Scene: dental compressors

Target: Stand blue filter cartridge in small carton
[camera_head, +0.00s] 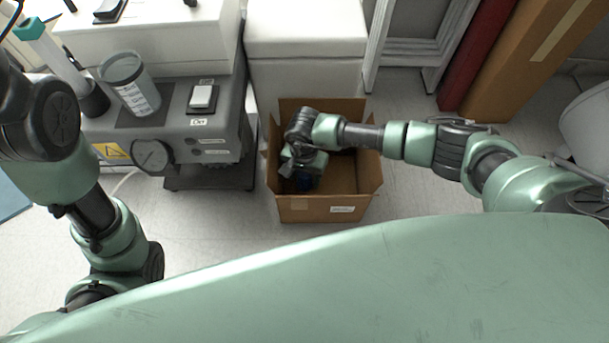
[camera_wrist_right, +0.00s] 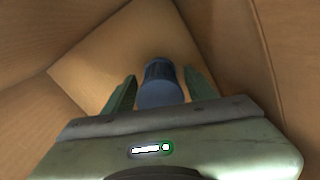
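The small carton (camera_head: 325,208) stands open on the floor in the head view, its flaps folded outward. My right gripper (camera_head: 298,176) reaches down inside its left part. The blue filter cartridge (camera_wrist_right: 160,88) is between the two fingers of my right gripper (camera_wrist_right: 160,92) in the right wrist view, with its dark ribbed end away from the palm. Whether both fingers press on it is unclear. In the head view only a dark blue bit of the cartridge (camera_head: 304,184) shows below the gripper; its lower contact with the carton is hidden. My left gripper is outside the view.
A grey compressor unit (camera_head: 215,125) with a gauge stands left of the carton, bearing a clear cup (camera_head: 130,82). A white cabinet (camera_head: 305,70) is behind the carton. A tall cardboard box (camera_head: 530,60) leans at the back right.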

